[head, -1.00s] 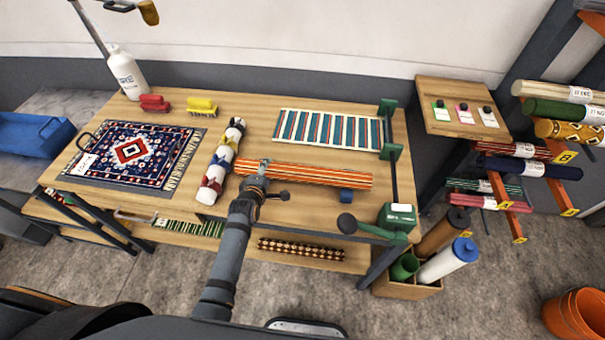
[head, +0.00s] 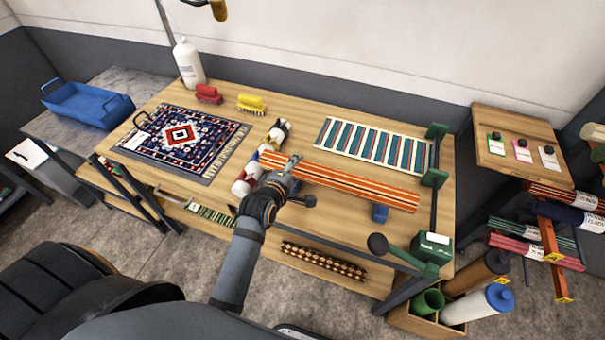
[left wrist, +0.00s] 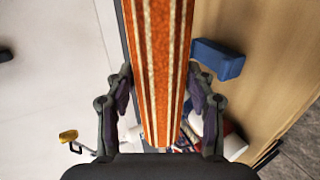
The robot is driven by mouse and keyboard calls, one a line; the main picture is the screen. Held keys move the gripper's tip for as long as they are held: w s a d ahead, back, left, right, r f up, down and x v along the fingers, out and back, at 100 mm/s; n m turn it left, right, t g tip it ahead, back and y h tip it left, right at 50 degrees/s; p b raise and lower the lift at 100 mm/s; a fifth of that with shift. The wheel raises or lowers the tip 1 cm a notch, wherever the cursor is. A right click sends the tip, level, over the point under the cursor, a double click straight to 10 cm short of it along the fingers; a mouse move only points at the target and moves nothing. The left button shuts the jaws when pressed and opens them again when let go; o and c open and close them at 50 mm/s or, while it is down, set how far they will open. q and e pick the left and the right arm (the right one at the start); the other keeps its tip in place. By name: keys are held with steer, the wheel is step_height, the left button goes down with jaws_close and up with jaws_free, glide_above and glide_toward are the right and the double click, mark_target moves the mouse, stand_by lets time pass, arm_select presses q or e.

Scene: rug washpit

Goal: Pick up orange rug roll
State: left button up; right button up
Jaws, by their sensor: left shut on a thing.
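The orange rug roll (head: 350,184) has cream and dark stripes and lies lengthwise above the right half of the wooden table in the head view. My left gripper (head: 285,172) is shut on its left end. In the left wrist view the orange roll (left wrist: 157,60) runs up between the two fingers of my left gripper (left wrist: 158,105). In the head view its right part is over a small blue block (head: 380,213); I cannot tell whether they touch. My right gripper is not in view.
A dark patterned rug (head: 180,140) and a striped teal rug (head: 375,147) lie flat on the table. A green fixture (head: 432,250) stands at the right edge.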

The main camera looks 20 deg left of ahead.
arm_select(q)
steer(key=a+b+v, duration=0.1)
steer(key=v, duration=0.8)
steer(key=shift+b, duration=0.3)
steer(key=shift+f, duration=0.1)
